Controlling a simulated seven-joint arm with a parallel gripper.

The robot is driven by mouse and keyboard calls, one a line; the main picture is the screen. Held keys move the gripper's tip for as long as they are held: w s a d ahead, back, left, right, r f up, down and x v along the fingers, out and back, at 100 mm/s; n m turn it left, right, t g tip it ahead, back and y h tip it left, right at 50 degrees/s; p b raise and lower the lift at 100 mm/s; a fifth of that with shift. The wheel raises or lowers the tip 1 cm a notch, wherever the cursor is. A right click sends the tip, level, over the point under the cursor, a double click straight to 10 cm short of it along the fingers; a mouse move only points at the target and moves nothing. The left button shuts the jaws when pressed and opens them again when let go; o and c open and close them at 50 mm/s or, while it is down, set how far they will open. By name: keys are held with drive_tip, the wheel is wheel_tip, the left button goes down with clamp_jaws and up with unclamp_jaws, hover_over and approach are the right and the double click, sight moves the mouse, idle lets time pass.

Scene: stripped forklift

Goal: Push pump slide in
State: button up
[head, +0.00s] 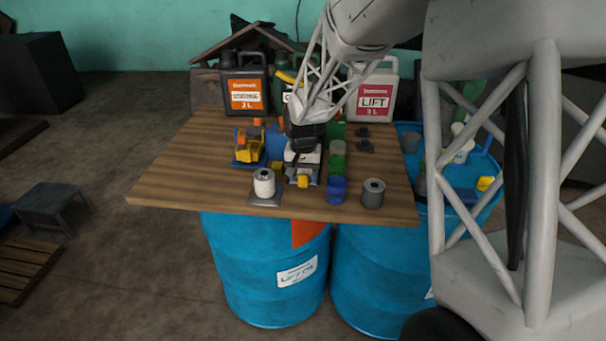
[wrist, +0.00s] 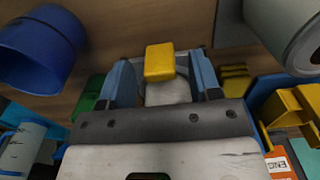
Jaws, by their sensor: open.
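The pump slide appears to be the part with a yellow block (head: 303,181) at its front end. In the wrist view the yellow block (wrist: 160,62) sits at the end of a pale grey piece (wrist: 168,92). My gripper (head: 303,170) is low over the table at this part. In the wrist view my gripper (wrist: 160,75) is open, with one blue finger on each side of the pale piece. I cannot tell whether the fingers touch it. The gripper hides most of the pump body behind the block.
A white roll (head: 264,184) on a dark plate stands left, a blue cup (head: 337,190) and grey roll (head: 373,193) right. A yellow toy forklift (head: 249,145) is behind left. Jugs (head: 246,92) line the back. The table's front edge is clear.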

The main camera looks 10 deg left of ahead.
clamp_jaws()
drive_tip(key=shift+w, duration=2.5)
unclamp_jaws()
drive_tip(key=shift+r, duration=0.1)
drive_tip(key=shift+r, duration=3.85)
drive_tip(key=shift+c, duration=0.3)
